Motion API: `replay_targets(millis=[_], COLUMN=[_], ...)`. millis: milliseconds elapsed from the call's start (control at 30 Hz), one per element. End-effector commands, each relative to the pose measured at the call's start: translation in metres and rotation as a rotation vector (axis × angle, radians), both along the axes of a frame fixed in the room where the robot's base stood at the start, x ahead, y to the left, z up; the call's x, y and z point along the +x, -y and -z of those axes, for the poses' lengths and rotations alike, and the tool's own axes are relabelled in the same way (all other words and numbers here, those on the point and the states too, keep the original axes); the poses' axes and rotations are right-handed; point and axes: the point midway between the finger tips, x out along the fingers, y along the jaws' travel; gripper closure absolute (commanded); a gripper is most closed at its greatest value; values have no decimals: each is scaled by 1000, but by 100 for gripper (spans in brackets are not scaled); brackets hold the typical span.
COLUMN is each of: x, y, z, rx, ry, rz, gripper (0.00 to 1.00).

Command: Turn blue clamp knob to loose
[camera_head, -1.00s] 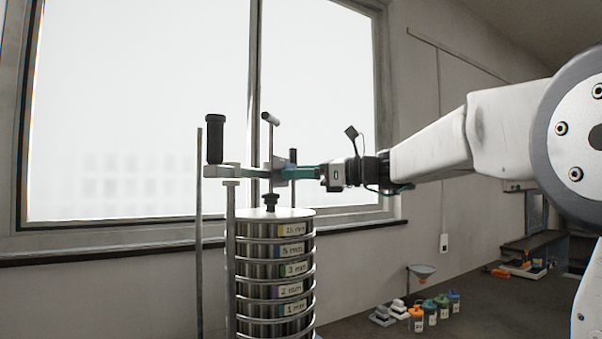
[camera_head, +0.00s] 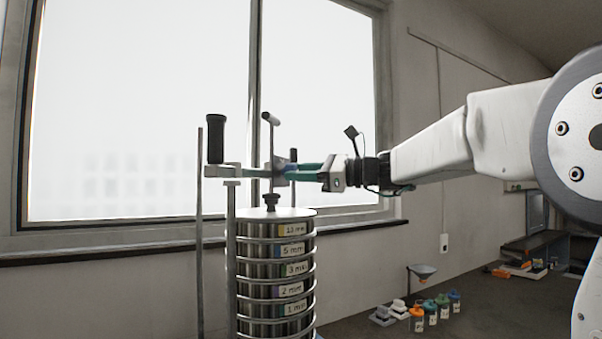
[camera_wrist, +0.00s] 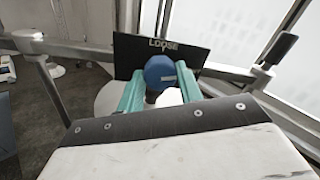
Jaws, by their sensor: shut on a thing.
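The blue clamp knob (camera_wrist: 160,70) is between the two teal fingers of my gripper (camera_wrist: 160,82) in the wrist view. The gripper is shut on it, with one finger on each side. Behind the knob stands a dark plate (camera_wrist: 130,55) with the word LOOSE and a small mark below it. In the head view my gripper (camera_head: 298,172) reaches in from the right to the clamp bar (camera_head: 223,170) above the sieve stack (camera_head: 270,285). There the knob is mostly hidden by the fingers and the plate.
Upright metal rods (camera_head: 199,240) flank the sieve stack. A black handle (camera_head: 215,138) stands up at the bar's left end. A window is behind. Small bottles (camera_head: 430,312) and a funnel (camera_head: 422,271) are on the surface at the lower right.

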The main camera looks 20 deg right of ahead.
Motion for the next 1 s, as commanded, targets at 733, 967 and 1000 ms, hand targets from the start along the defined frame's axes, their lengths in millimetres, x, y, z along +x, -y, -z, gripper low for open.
replay_targets(millis=[733, 967, 1000], x=[0, 1, 1], y=[1, 1, 1], z=[1, 1, 1], rx=[-393, -512, -532], ry=[587, 766, 795], rz=[2, 2, 2], gripper=[87, 87, 87])
